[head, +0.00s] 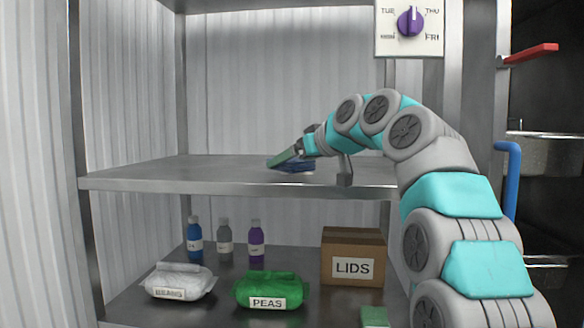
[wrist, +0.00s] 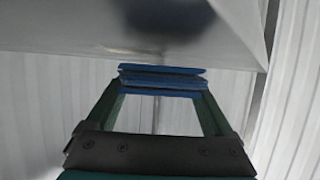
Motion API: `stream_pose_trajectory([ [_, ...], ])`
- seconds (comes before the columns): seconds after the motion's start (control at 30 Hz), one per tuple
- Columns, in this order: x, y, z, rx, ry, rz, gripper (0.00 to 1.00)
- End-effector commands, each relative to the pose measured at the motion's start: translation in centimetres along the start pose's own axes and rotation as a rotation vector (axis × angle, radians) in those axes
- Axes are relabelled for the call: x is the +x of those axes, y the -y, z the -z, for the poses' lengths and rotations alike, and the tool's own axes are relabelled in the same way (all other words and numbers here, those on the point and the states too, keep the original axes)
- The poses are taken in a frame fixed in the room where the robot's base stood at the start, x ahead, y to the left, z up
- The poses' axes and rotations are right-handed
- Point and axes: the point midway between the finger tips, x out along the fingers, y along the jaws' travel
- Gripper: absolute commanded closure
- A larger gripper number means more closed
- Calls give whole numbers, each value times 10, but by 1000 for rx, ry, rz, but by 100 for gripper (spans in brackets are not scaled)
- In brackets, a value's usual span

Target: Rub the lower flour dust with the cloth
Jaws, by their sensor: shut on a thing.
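My gripper (head: 284,157) reaches over the middle metal shelf (head: 140,178) in the head view. It is shut on a folded blue cloth (head: 293,167), which is at or just above the shelf's surface. In the wrist view, the cloth (wrist: 162,76) spans between the two green fingers of my gripper (wrist: 162,92), close to a pale grey surface. A blurred dark patch shows on that surface beyond the cloth. I cannot tell whether the cloth touches it.
The lower shelf holds a white bag (head: 180,281), a green PEAS bag (head: 270,289), a LIDS box (head: 352,257) and several small bottles (head: 224,240). A purple dial (head: 411,22) is at upper right. The middle shelf is clear to the left.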

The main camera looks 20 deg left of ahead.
Motion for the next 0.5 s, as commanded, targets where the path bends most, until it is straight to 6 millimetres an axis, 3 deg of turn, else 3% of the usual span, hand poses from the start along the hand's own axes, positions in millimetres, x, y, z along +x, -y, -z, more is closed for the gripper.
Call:
stream_pose_trajectory([
  [0.5,-16,20,-12,-2,0,0,76],
])
